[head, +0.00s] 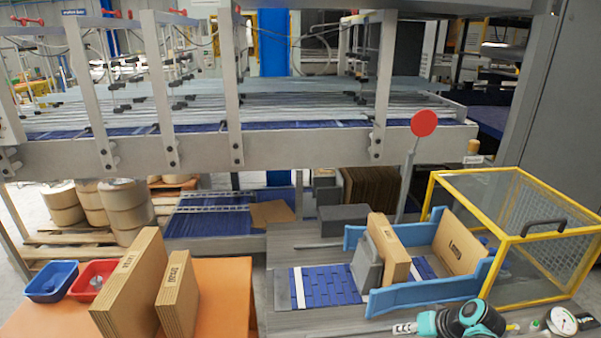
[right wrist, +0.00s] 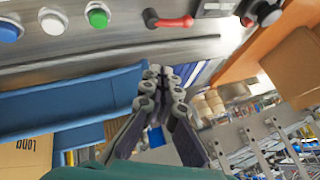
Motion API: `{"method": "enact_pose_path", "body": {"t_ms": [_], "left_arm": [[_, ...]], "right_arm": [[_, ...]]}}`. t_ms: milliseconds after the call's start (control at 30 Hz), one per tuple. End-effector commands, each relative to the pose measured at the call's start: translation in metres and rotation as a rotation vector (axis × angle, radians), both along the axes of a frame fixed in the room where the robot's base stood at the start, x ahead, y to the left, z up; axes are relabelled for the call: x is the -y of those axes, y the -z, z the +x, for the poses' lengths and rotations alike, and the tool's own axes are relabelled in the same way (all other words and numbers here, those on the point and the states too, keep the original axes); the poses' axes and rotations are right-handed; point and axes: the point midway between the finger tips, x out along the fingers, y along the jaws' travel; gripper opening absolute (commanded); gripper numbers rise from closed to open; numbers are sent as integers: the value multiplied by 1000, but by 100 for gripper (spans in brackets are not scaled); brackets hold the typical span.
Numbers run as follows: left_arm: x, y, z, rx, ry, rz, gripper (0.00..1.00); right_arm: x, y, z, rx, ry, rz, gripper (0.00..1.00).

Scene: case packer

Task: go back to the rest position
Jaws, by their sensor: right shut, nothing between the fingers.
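My right gripper (head: 402,328) is low in the head view, at the front edge of the grey bench. Its teal and black wrist (head: 465,320) lies to its right. In the right wrist view its fingers (right wrist: 160,73) come together and are shut with nothing between them. They point towards a metal panel (right wrist: 130,52) with blue, white and green buttons and a red lever (right wrist: 172,21). They look clear of these. My left gripper is not in view.
Left of my right gripper, cartons (head: 131,285) stand on an orange table (head: 228,290) beside red and blue bins. Behind it, a blue-walled lane (head: 425,292) holds cartons. A yellow-framed guard (head: 508,262) stands at right, a pressure gauge (head: 562,321) in front.

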Motion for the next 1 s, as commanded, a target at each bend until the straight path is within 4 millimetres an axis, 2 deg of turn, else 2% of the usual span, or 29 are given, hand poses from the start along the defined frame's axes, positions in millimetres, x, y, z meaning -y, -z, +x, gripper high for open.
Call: {"method": "enact_pose_path", "body": {"t_ms": [33,100,300,500,600,800,1000], "left_arm": [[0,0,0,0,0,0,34],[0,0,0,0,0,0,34],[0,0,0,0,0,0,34],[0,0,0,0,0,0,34],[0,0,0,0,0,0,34],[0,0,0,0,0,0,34],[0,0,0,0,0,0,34]], "right_arm": [[-17,-12,-12,-12,-2,-33,0],[-33,-25,-27,-23,6,-79,0],[-70,-53,-76,-18,24,-212,0],[-92,-66,-125,33,31,-327,0],[-97,-69,-142,64,33,-366,0],[-100,-69,-157,100,33,-404,0],[-100,-70,-158,104,35,-407,0]]}}
